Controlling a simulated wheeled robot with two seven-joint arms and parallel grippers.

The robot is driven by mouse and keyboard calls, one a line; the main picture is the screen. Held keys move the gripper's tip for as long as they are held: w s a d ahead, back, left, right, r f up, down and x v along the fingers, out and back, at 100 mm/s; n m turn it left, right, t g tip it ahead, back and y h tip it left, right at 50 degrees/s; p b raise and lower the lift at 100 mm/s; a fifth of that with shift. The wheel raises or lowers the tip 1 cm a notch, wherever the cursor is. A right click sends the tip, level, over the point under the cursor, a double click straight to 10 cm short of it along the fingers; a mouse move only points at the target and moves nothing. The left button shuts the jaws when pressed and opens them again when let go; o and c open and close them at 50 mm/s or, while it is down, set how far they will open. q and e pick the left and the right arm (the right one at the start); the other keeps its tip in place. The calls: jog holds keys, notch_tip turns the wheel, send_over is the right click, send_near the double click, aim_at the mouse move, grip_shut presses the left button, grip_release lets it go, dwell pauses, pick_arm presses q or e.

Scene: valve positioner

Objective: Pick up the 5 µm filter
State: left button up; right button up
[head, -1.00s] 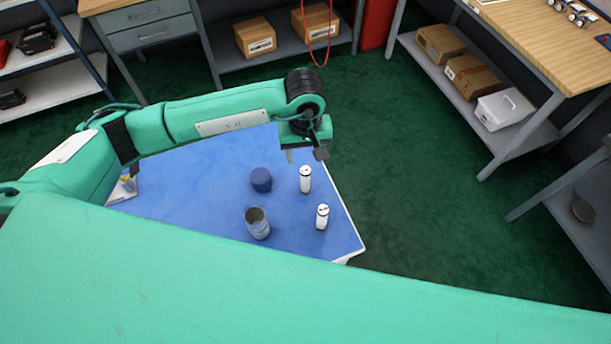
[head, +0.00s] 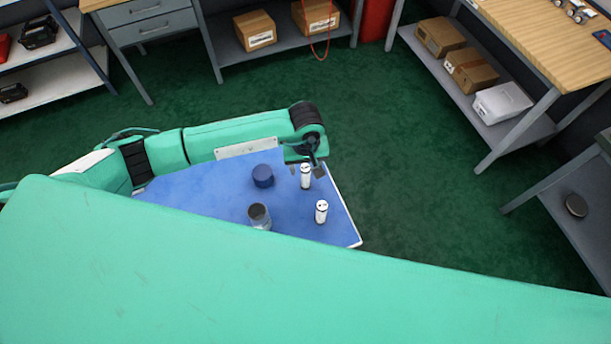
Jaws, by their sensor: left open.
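Two white filter cartridges with dark tops stand upright on the blue table top (head: 200,195). The far filter (head: 306,178) is near the table's far right side. The near filter (head: 321,211) stands closer to me and slightly to the right. Their labels are too small to read, so I cannot tell which is the 5 µm one. My left gripper (head: 307,170) is open at the far filter, with its fingers around or just beside its upper part; contact cannot be made out. My right gripper is not in view.
A dark blue round cap (head: 263,176) and an open grey metal cup (head: 259,216) stand left of the filters. My green arm covers the near part of the table. Workbenches with boxes (head: 470,72) stand beyond the green floor.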

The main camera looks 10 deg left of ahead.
pick_arm(q)
grip_shut()
jog(key=shift+r, duration=0.15)
